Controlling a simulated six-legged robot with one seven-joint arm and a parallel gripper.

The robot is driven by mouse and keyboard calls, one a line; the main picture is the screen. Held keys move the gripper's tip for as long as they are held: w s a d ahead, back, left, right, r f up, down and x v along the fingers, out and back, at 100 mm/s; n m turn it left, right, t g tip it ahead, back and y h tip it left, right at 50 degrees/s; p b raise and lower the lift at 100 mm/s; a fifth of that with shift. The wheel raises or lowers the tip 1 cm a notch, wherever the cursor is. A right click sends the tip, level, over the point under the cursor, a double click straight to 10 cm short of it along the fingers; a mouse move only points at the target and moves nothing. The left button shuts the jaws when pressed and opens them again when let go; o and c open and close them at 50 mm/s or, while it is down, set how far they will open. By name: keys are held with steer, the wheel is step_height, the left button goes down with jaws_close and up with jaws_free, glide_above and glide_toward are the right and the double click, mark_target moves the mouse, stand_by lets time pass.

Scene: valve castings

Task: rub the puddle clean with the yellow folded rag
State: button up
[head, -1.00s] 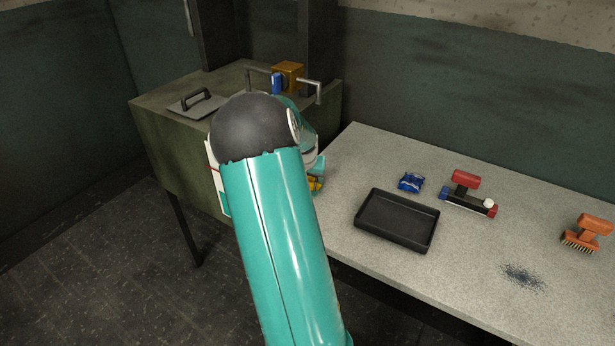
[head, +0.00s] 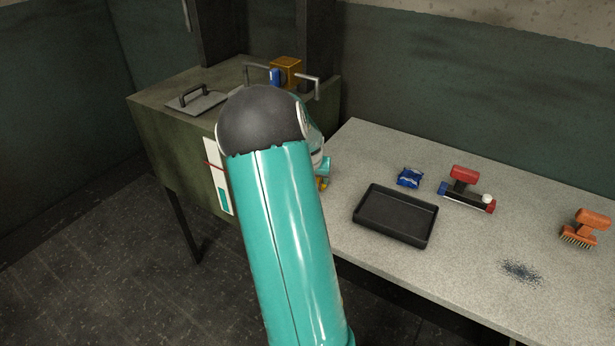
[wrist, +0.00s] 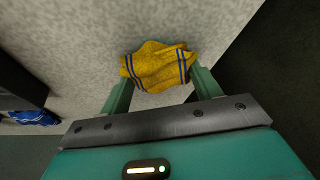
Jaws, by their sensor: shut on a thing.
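The yellow folded rag (wrist: 158,66) with blue stripes is between the fingers of my gripper (wrist: 160,78) in the wrist view. My gripper is shut on it, and the pale speckled tabletop shows beyond. In the head view my arm hides most of the gripper; a small bit of the rag (head: 322,184) shows at the table's left end. The puddle (head: 521,272) is a dark, speckled patch near the table's front edge at the right, well apart from the gripper. It is not in the wrist view.
On the table (head: 460,270) are a black tray (head: 396,215), a blue packet (head: 409,177), a red-handled tool (head: 466,188) and an orange brush (head: 586,229) beside the puddle. A green cabinet (head: 170,150) with a lid (head: 196,102) stands left. The table's front middle is bare.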

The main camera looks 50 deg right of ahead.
steer(key=shift+s, duration=0.95)
steer(key=shift+f, duration=0.1)
steer(key=shift+w, duration=0.15)
steer(key=shift+w+a+f, duration=0.15)
steer(key=shift+w, duration=0.8)
steer(key=shift+w+a+f, duration=0.1)
steer(key=shift+w, duration=0.8)
steer(key=shift+a+f, duration=0.1)
steer(key=shift+w+r, duration=0.15)
steer(key=shift+r, duration=0.1)
steer(key=shift+d+r, duration=0.2)
steer(key=shift+r, duration=2.75)
